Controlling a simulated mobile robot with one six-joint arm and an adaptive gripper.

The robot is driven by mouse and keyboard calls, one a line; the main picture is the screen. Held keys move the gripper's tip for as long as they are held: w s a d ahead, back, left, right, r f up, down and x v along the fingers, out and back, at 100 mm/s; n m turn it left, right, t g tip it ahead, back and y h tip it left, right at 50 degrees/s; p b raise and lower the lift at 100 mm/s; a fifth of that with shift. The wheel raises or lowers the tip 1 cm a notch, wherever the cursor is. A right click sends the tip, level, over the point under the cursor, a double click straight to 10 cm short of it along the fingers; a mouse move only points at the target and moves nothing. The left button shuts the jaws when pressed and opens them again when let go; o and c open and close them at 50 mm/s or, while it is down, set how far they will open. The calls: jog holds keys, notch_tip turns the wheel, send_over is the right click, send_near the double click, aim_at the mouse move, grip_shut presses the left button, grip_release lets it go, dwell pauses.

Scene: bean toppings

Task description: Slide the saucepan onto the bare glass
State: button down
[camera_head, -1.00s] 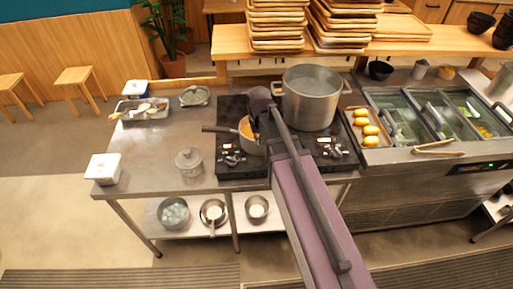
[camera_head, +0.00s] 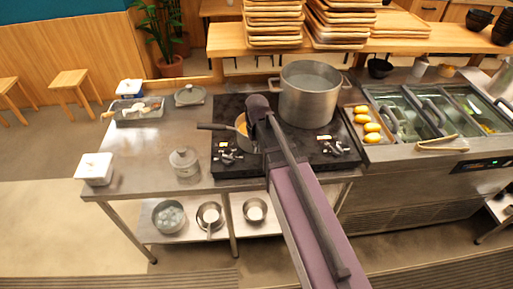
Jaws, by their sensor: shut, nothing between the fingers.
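The small saucepan (camera_head: 241,128) with orange contents sits on the left half of the black glass cooktop (camera_head: 228,103). Its dark handle (camera_head: 214,127) points left. The right side of the saucepan is hidden by my arm. My gripper (camera_head: 254,137) is at the saucepan's right side, mostly hidden behind my own wrist. It looks shut and holds nothing. I cannot tell whether it touches the pan. Bare glass shows behind and in front of the saucepan.
A large steel pot (camera_head: 308,97) stands on the cooktop's back right. A lidded glass jar (camera_head: 185,162) stands left of the cooktop. A tray of yellow items (camera_head: 367,138) lies to the right. The steel counter (camera_head: 150,145) has free room on the left.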

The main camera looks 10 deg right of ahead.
jog(key=shift+f+b, duration=1.9)
jog(key=shift+f, duration=0.3)
jog(key=shift+w+a+r, duration=0.1)
jog(key=shift+w+a, duration=0.05)
jog(key=shift+w, duration=0.85)
jog(key=shift+w+a+r, duration=0.1)
jog(key=shift+w+a, duration=0.05)
jog(key=shift+w, duration=0.85)
jog(key=shift+w+a, duration=0.1)
jog(key=shift+w, duration=0.3)
jog(key=w+a, duration=0.1)
jog(key=w, duration=0.7)
jog(key=w+a, duration=0.1)
jog(key=w, duration=0.7)
jog(key=w+a, duration=0.2)
jog(key=w, duration=0.5)
jog(key=shift+w+f, duration=0.1)
jog(key=shift+w, duration=0.3)
jog(key=shift+s, duration=0.2)
